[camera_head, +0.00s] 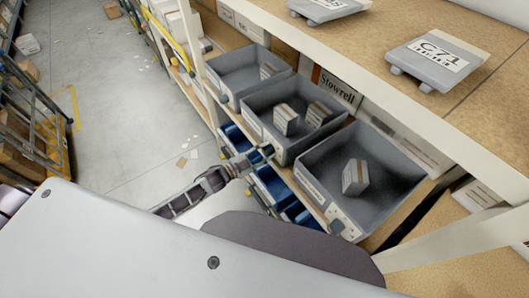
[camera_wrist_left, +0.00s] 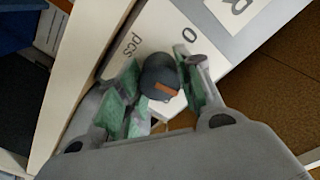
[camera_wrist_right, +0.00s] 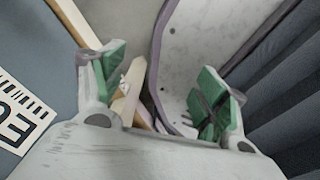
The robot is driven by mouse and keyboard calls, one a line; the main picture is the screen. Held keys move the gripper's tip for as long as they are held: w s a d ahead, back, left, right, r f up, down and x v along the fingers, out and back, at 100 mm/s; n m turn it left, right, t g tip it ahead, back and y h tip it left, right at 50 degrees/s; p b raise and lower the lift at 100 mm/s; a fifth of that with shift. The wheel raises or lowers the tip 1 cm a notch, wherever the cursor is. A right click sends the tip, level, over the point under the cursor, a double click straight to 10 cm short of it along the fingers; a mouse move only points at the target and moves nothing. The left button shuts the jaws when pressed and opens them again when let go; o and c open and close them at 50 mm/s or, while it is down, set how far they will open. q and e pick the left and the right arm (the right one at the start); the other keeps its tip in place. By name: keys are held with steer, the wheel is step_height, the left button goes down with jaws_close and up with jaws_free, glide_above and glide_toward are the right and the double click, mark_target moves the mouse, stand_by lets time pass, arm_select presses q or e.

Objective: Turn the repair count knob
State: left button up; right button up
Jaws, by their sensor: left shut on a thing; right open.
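The knob (camera_wrist_left: 160,77) is dark with an orange mark. In the left wrist view it sits on a pale panel printed "0" and "pcs". My left gripper (camera_wrist_left: 157,85) has its green-padded fingers on either side of the knob and is shut on it. In the head view my left gripper (camera_head: 262,155) reaches the front of the middle grey bin (camera_head: 262,122), where it largely hides the knob. My right gripper (camera_wrist_right: 165,92) is open and empty in the right wrist view. It does not show in the head view.
Grey bins stand on either side, one at the left (camera_head: 232,72) and one at the right (camera_head: 325,190), with boxes inside. Blue bins (camera_head: 268,190) sit on a lower level. A wooden shelf (camera_head: 375,50) overhangs the bins. The aisle floor (camera_head: 110,120) is mostly open.

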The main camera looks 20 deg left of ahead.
arm_select(q)
steer(key=shift+m, duration=1)
steer(key=o, duration=1)
steer(key=shift+o, duration=0.2)
steer(key=shift+s+a, duration=0.1)
steer(key=shift+s, duration=0.05)
steer(key=v, duration=1.1)
steer(key=shift+s, duration=0.3)
steer(key=shift+a+r, duration=0.1)
steer(key=shift+a, duration=0.1)
